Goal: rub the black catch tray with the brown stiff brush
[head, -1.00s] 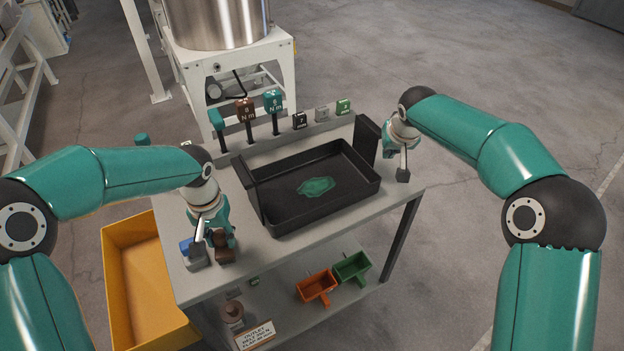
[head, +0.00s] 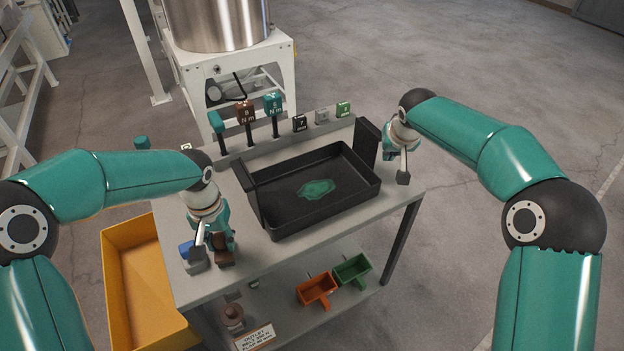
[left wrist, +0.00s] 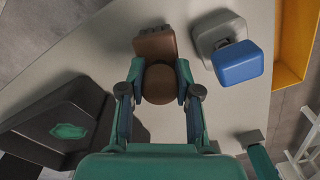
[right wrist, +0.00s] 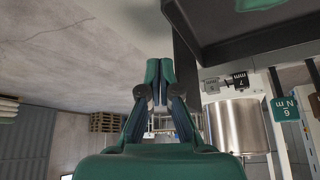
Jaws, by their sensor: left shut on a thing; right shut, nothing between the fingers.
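The black catch tray (head: 330,206) lies on the grey bench top with a green patch (head: 316,188) on its floor. It also shows at the left of the left wrist view (left wrist: 40,150). The brown stiff brush (left wrist: 157,45) is between the fingers of my left gripper (left wrist: 160,88), which is shut on it. In the head view the brush (head: 224,254) is low at the bench's front left, apart from the tray and left of it. My right gripper (right wrist: 158,85) is shut and empty, beside the tray's right end. I cannot tell whether the brush touches the bench.
A grey block with a blue top (left wrist: 237,63) stands close beside the brush. Several tools with coloured heads (head: 245,110) stand along the bench's back edge. A yellow bin (head: 140,290) is at the left. Orange (head: 316,288) and green (head: 352,268) scoops lie on the lower shelf.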

